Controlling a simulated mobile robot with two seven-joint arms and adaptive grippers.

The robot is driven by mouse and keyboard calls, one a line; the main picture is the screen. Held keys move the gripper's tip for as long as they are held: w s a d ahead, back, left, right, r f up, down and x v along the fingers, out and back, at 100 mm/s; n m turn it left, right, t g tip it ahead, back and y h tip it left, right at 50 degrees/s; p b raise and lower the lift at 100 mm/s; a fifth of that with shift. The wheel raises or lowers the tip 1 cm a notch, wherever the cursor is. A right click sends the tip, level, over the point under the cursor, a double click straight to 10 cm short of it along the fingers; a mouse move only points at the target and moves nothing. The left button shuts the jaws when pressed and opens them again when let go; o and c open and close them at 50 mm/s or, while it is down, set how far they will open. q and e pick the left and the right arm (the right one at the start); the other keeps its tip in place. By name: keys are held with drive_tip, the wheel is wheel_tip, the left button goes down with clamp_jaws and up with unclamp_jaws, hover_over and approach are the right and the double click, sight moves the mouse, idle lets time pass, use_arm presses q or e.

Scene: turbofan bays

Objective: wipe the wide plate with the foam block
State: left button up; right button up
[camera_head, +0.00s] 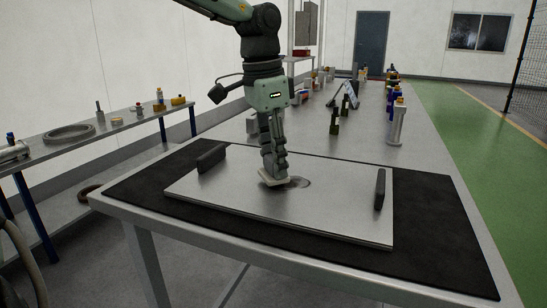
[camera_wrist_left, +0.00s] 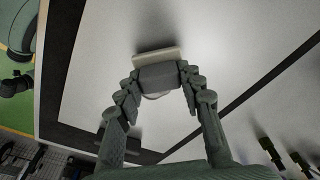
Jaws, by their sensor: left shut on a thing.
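The wide plate (camera_head: 335,212) is a flat metal sheet with a dark upright handle at its left end (camera_head: 211,158) and another at its right end (camera_head: 380,188). My left gripper (camera_head: 273,168) points down over the plate's middle, shut on the foam block (camera_head: 270,184). The block's pale lower part is at the plate's surface; the gripper hides some of it. A dark smudge (camera_head: 299,182) shows beside the block. In the left wrist view, the fingers close around a grey part above the block's cream layer (camera_wrist_left: 158,54), over the pale plate (camera_wrist_left: 95,70). My right gripper is not in view.
The plate lies on a black mat (camera_head: 440,235) on a long metal table. Several small parts and fittings (camera_head: 397,122) stand farther back on the table. A side bench (camera_head: 80,143) at the left holds a ring and other parts. A green floor strip runs along the right.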

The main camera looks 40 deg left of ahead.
use_arm(q)
drive_tip(key=shift+f+b, duration=0.45)
drive_tip(key=shift+f, duration=0.15)
drive_tip(key=shift+r, duration=0.1)
